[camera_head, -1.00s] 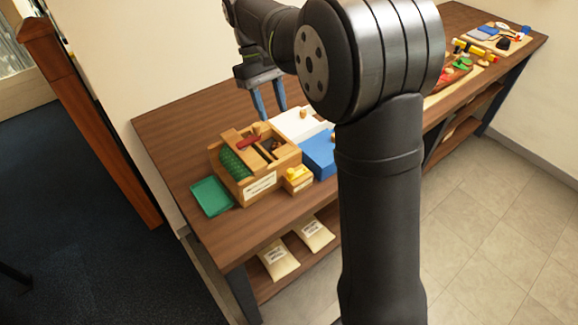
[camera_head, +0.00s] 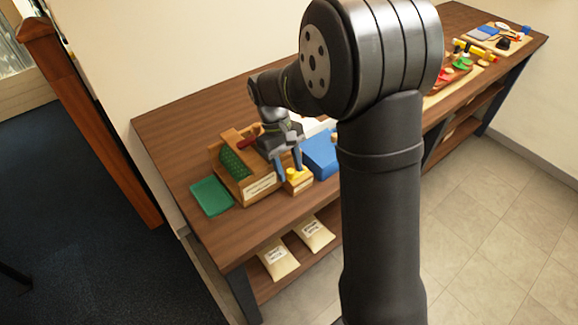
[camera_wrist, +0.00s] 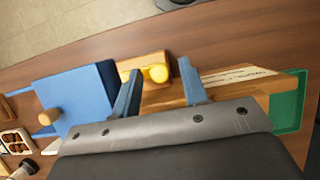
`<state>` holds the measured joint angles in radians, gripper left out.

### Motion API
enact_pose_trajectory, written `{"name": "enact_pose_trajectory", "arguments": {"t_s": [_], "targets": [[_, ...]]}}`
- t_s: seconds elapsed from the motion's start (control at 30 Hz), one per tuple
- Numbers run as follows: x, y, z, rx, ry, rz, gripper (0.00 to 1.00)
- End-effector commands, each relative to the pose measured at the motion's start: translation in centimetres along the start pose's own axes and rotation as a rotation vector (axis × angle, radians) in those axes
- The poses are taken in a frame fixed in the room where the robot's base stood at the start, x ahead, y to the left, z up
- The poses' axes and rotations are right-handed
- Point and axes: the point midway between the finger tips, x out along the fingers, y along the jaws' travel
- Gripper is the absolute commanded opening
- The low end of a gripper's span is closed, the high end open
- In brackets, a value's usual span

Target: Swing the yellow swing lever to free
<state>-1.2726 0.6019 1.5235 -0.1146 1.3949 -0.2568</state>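The yellow swing lever (camera_wrist: 158,73) shows in the wrist view on top of a small wooden block (camera_wrist: 152,62). In the head view the yellow lever (camera_head: 294,174) sits at the front of the wooden box, near the table's front edge. My gripper (camera_head: 289,165) is low over that block. In the wrist view my gripper (camera_wrist: 158,88) has its two blue fingers spread wide, with the lever between and just beyond them. Nothing is held. I cannot tell whether a finger touches the lever.
The wooden box (camera_head: 261,188) with a green textured insert stands left of the lever, with a green tray (camera_head: 211,196) beyond it. A blue block (camera_head: 321,155) stands close on the right. Coloured items lie farther right on the table (camera_head: 180,125).

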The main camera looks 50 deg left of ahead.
Motion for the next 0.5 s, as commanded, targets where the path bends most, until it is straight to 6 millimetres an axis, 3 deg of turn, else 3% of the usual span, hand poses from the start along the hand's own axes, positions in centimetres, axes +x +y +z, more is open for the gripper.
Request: {"name": "enact_pose_trajectory", "arguments": {"t_s": [0.3, 0.5], "targets": [[0.30, 0.01, 0.00, 0.000, 0.000, 0.000, 0.40], [0.28, 0.01, 0.00, 0.000, 0.000, 0.000, 0.03]]}}
